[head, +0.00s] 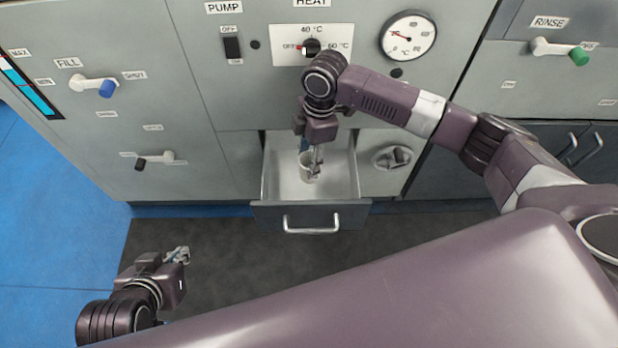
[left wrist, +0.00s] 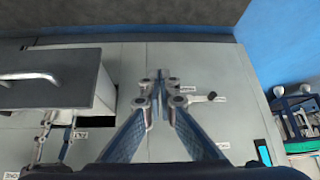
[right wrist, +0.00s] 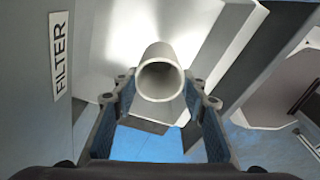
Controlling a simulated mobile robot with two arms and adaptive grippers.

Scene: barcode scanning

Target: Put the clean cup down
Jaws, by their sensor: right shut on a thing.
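A pale grey-white cup (head: 306,167) is inside the open drawer (head: 342,184) of the machine, in the head view. My right gripper (head: 317,160) reaches down into the drawer and is shut on the cup. In the right wrist view the cup (right wrist: 160,78) sits between my fingers with its round open end towards the camera. Whether its base touches the drawer floor cannot be told. My left gripper (head: 180,254) is empty, low over the dark floor mat; its fingertips meet in the left wrist view (left wrist: 161,78).
The drawer's front has a metal handle (head: 311,224). The machine panel above carries a heat dial (head: 311,47), a pump switch (head: 232,47) and a round gauge (head: 408,38). Valve levers (head: 93,86) stick out at left. The floor before the drawer is clear.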

